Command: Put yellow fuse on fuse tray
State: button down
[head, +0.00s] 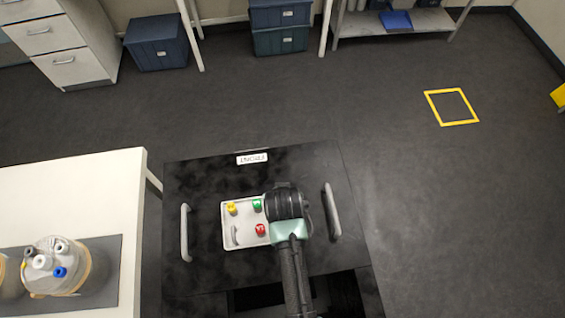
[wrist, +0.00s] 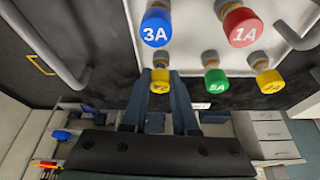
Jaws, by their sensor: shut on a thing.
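The white fuse tray (head: 228,238) lies on a black lidded box with two handles; its white face fills the top of the wrist view (wrist: 200,30). My gripper (wrist: 158,96) is shut on a yellow fuse (wrist: 160,86), at the left end of a row with a green 5A fuse (wrist: 215,84) and another yellow fuse (wrist: 270,84). I cannot tell whether the held fuse is seated. A blue 3A fuse (wrist: 156,28) and a red 1A fuse (wrist: 243,28) stand above that row. In the head view my gripper (head: 285,203) hides the tray's right side.
The black box's side handles (head: 185,232) (head: 332,212) flank the tray. A white table (head: 70,190) with a bioreactor vessel (head: 60,270) stands at left. Shelves and blue bins (head: 157,42) line the back. The floor at right is open, with a yellow marked square (head: 452,107).

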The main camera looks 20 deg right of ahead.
jog(key=c, duration=0.6)
grip_release()
jog(key=shift+r, duration=0.1)
jog(key=v, duration=1.3)
